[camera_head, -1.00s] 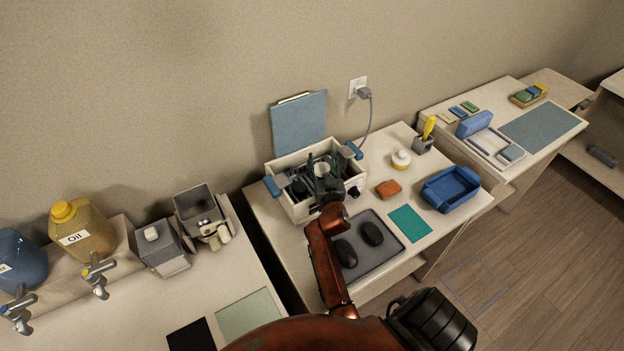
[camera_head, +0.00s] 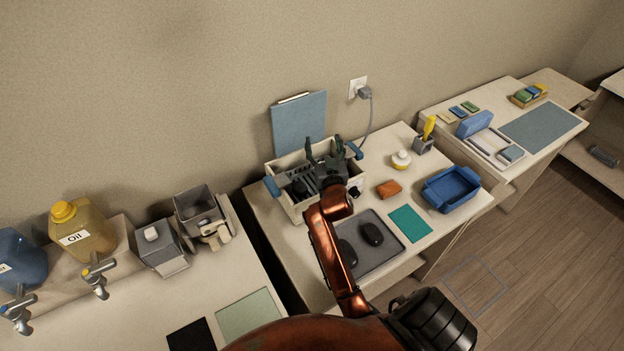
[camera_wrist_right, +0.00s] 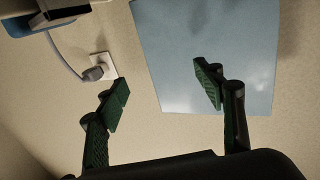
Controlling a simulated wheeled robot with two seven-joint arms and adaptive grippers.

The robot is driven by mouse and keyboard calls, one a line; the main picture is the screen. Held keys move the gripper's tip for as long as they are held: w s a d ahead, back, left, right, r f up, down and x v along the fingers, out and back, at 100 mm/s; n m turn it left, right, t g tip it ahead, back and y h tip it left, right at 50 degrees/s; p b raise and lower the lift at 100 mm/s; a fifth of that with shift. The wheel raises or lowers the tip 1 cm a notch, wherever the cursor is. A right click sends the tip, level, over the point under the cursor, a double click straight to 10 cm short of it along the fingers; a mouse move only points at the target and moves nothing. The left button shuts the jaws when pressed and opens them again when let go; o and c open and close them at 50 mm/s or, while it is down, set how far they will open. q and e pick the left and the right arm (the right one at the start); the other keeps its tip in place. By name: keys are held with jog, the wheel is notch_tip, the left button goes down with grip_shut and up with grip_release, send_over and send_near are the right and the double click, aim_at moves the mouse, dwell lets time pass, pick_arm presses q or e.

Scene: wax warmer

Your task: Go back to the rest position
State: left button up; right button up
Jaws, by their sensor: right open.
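My right gripper (camera_head: 325,148) is open and empty. It is over the cream box with blue handles (camera_head: 292,208), its fingers pointing up toward the wall. In the right wrist view the two green-padded fingers (camera_wrist_right: 162,95) are spread wide, with the blue-grey board (camera_wrist_right: 225,45) and bare wall beyond. My right arm and gripper hide part of the box's inside; dark slatted parts show at its left. My left gripper is not in view.
The board (camera_head: 300,122) leans behind the box. A plug and cord (camera_head: 366,93) hang from the wall. Oil jug (camera_head: 84,238) stands left.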

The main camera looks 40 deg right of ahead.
jog(key=shift+r, duration=0.95)
